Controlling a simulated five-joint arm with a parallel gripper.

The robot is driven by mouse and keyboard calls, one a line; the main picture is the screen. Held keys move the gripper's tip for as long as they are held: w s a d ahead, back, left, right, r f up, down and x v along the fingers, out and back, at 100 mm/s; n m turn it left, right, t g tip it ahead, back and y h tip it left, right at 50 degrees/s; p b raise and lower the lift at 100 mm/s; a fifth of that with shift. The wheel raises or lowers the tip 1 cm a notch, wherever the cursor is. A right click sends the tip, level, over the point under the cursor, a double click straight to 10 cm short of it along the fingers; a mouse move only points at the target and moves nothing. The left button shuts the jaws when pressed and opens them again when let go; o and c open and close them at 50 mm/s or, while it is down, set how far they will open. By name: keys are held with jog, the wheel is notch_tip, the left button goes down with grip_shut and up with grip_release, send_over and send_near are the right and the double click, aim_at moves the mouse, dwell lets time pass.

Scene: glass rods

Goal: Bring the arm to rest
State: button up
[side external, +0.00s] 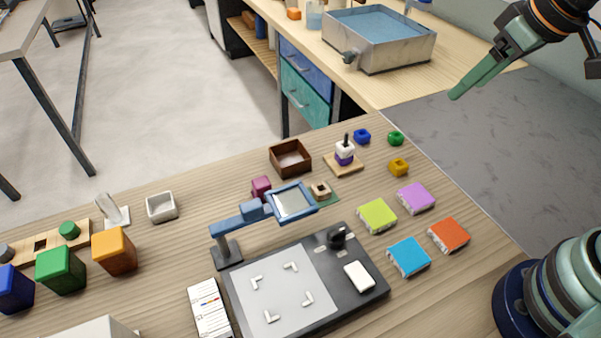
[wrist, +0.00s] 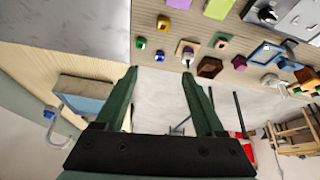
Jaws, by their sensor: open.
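My gripper (side external: 460,93) is raised at the upper right of the side external view, above the grey floor strip beside the table and well clear of everything on it. In the wrist view my gripper (wrist: 160,76) shows two green fingers spread apart, with nothing between them. The wooden table (side external: 170,285) lies below and to the left of it. My fingers touch nothing in either view.
A black board with a pale plate (side external: 285,290) and white corner pieces sits centrally. Coloured pads (side external: 409,257), a magnifier frame (side external: 292,203), a brown box (side external: 290,158) and coloured blocks (side external: 114,250) surround it. A metal basin (side external: 379,45) stands on the back bench.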

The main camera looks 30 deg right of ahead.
jog(key=shift+s+d+f+m, duration=0.1)
jog(key=shift+s+d+m, duration=0.55)
jog(key=shift+m, duration=0.05)
